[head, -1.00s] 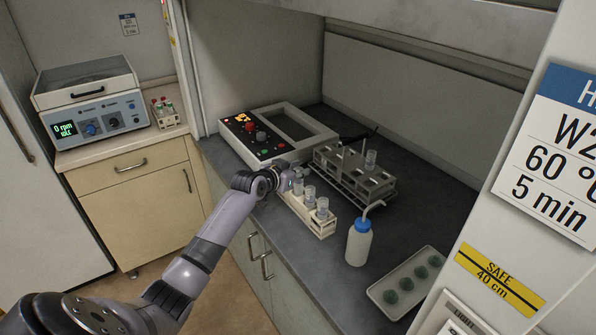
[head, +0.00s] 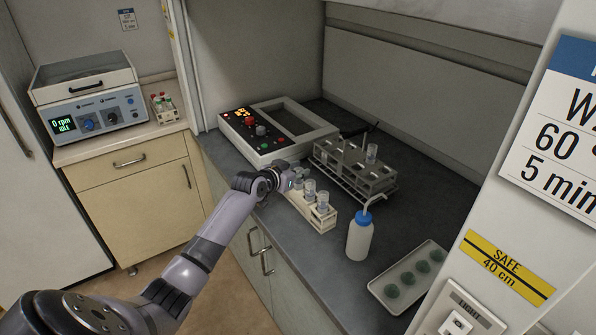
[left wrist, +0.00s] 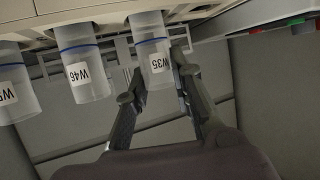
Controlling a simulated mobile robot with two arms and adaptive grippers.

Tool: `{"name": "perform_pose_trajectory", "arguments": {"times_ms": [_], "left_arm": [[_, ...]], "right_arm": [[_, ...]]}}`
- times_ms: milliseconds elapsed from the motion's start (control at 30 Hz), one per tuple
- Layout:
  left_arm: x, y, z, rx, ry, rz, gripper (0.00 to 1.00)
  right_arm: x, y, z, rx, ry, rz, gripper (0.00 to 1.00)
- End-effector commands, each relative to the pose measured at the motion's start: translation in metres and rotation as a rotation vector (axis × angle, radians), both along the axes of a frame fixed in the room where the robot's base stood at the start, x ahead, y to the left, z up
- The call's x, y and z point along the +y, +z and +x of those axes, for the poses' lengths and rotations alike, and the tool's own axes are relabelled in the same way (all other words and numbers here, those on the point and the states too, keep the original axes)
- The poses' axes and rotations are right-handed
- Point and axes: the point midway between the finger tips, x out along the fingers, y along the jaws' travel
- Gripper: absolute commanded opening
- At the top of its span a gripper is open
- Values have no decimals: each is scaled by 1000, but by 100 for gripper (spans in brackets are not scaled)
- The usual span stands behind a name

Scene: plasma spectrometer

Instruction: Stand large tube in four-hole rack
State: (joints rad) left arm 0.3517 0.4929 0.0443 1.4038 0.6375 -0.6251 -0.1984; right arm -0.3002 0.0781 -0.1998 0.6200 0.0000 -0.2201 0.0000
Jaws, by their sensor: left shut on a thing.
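A cream rack (head: 322,222) stands near the front edge of the dark bench, with three large clear tubes upright in it. The tubes carry white labels; in the left wrist view one reads W46 (left wrist: 80,72) and the one at the gripper reads W35 (left wrist: 153,56). My left gripper (head: 284,178) is at the rack's far left end. In the left wrist view, its fingers (left wrist: 158,92) lie on both sides of the W35 tube and are shut on it. The tube is still at the rack. My right gripper is not in view.
A grey metal rack (head: 352,178) with one clear tube (head: 371,153) stands behind. A control box (head: 262,140) is beyond the gripper. A blue-capped bottle (head: 360,240) and a tray (head: 410,270) of green discs are to the right. A centrifuge (head: 88,100) is far left.

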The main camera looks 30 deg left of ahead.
Motion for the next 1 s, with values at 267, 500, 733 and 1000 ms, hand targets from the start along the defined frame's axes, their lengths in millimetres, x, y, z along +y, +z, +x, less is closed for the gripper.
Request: {"name": "perform_pose_trajectory", "arguments": {"times_ms": [267, 500, 733, 1000], "left_arm": [[0, 1, 0, -1, 0, 0, 33], [0, 1, 0, 0, 0, 0, 45], [0, 0, 0, 0, 0, 0, 45], [1, 8, -21, 0, 0, 3, 45]], "right_arm": [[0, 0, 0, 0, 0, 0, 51], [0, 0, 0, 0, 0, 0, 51], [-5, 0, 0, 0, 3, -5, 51], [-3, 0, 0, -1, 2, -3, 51]]}}
